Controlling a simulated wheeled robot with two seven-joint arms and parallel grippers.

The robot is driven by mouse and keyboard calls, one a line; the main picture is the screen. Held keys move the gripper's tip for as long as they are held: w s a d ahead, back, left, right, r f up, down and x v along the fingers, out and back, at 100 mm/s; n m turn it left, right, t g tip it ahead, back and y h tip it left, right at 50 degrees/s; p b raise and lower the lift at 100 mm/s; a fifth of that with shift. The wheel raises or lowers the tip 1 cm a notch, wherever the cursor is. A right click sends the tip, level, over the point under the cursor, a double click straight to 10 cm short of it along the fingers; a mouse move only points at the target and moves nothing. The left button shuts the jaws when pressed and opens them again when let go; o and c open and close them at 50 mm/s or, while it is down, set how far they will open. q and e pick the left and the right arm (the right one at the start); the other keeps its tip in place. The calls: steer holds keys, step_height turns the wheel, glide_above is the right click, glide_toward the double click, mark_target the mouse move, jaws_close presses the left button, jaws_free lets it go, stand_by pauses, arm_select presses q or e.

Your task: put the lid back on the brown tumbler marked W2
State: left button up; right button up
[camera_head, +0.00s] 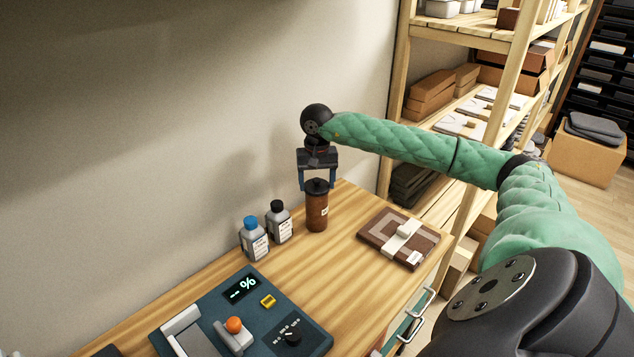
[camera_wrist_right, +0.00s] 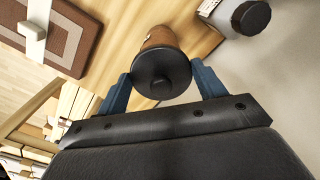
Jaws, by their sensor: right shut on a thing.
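The brown tumbler (camera_head: 317,212) stands upright on the wooden table near its far end, with a small white label on its side too small to read. The black lid (camera_head: 318,186) is at the top of the tumbler; it also shows in the right wrist view (camera_wrist_right: 161,75), in front of the brown body (camera_wrist_right: 160,37). My right gripper (camera_head: 318,184) points down over the tumbler, its blue fingers on both sides of the lid and shut on it. I cannot tell whether the lid is fully seated. My left gripper is not in view.
Two bottles, one blue-capped (camera_head: 253,240) and one black-capped (camera_head: 278,222), stand close left of the tumbler. A brown patterned box (camera_head: 398,238) lies to its right. A blue device (camera_head: 240,318) with dials fills the near table. The wall (camera_head: 200,120) is behind.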

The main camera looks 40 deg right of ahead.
steer(key=o, duration=1.2)
steer(key=shift+c, duration=0.2)
steer(key=shift+r, duration=0.1)
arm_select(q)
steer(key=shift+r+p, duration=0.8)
arm_select(e)
steer(key=shift+r, duration=3.45)
jaws_close()
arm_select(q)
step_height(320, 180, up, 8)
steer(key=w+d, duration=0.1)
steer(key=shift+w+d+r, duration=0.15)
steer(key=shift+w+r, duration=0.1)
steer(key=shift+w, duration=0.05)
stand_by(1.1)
